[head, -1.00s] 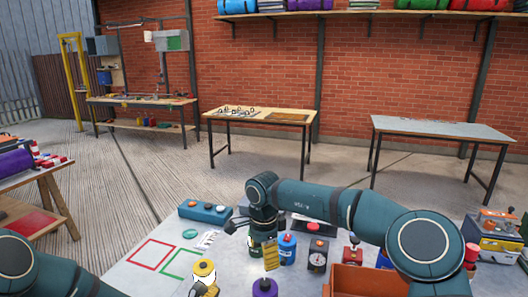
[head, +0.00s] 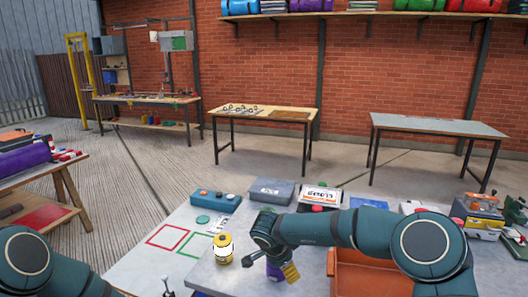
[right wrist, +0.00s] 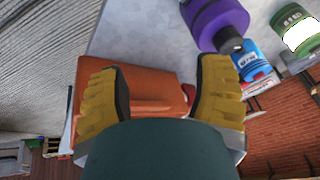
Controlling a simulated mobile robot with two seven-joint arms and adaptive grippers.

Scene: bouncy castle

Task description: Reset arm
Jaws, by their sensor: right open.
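My right arm reaches in from the right in the head view, its wrist bent down over the grey worktable (head: 225,272). Its gripper (head: 288,272) shows only in part there, as a yellow finger by a purple bottle (head: 273,270). In the right wrist view the gripper (right wrist: 158,75) has its two yellow fingers wide apart with nothing held. The orange bin (right wrist: 150,88) shows beyond and between them, and the purple bottle (right wrist: 215,20) is past the right finger. My left arm shows at the lower left of the head view; its gripper is out of view.
A yellow canister (head: 223,250) stands left of my right wrist. The orange bin (head: 345,272) is under my right forearm. A blue button box (head: 214,199), grey box (head: 272,191) and several other items line the table's back. Red (head: 167,237) and green outlines mark clear table.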

